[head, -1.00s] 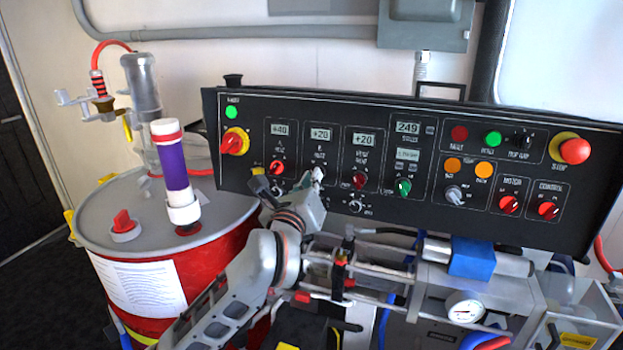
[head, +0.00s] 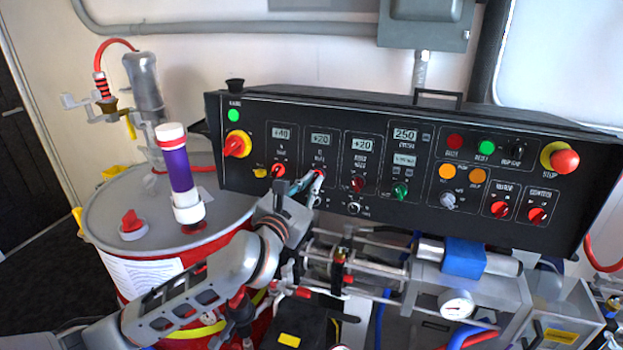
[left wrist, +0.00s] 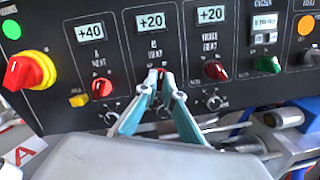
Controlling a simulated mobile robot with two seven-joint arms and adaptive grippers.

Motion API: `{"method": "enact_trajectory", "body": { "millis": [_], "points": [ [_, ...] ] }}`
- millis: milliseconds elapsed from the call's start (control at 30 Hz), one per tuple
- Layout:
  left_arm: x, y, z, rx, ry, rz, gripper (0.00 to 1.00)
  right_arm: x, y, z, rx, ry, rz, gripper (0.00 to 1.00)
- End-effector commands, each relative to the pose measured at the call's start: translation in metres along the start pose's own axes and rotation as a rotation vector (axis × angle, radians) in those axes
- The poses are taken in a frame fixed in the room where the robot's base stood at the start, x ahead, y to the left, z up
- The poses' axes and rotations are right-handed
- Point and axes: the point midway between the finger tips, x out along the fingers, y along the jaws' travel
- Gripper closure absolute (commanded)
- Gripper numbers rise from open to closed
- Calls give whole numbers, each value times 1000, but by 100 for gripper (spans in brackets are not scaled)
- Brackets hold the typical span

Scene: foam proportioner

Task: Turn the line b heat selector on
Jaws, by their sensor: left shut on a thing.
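The line B heat selector is a small red knob (left wrist: 161,71) under the middle-left +20 display (left wrist: 152,21) on the black control panel (head: 400,220). My left gripper (left wrist: 160,77) has its two teal fingers closed around this knob, and they hide most of it. Which way the knob points cannot be told. In the head view my left gripper (head: 314,178) reaches up to the panel from below, and its fingers cover the knob there.
The A heat knob (left wrist: 102,88) is just left and the hose heat knob (left wrist: 215,71) just right. Small black knobs (left wrist: 112,118) sit below. A red drum (head: 150,255) with a purple cylinder (head: 179,170) stands left. Pump rods (head: 360,275) lie under the panel.

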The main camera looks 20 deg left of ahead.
Motion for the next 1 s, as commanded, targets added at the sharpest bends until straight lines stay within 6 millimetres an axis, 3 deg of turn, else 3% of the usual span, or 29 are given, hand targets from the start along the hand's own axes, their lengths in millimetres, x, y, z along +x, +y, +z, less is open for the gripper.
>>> {"method": "enact_trajectory", "body": {
  "millis": [400, 933, 967, 1000],
  "points": [
    [0, 0, 1, 172, -2, -36, 100, 0, -6, -5, 13, 8, -4, 60],
    [0, 0, 1, 192, -3, -40, 100, 0, -4, -4, 3, 8, -7, 60],
    [0, 0, 1, 192, -3, -40, 85, 0, -4, -4, 1, 8, -6, 60],
    [0, 0, 1, 192, -3, -40, 76, 0, -3, -4, 0, 7, -6, 60]
  ]
}}
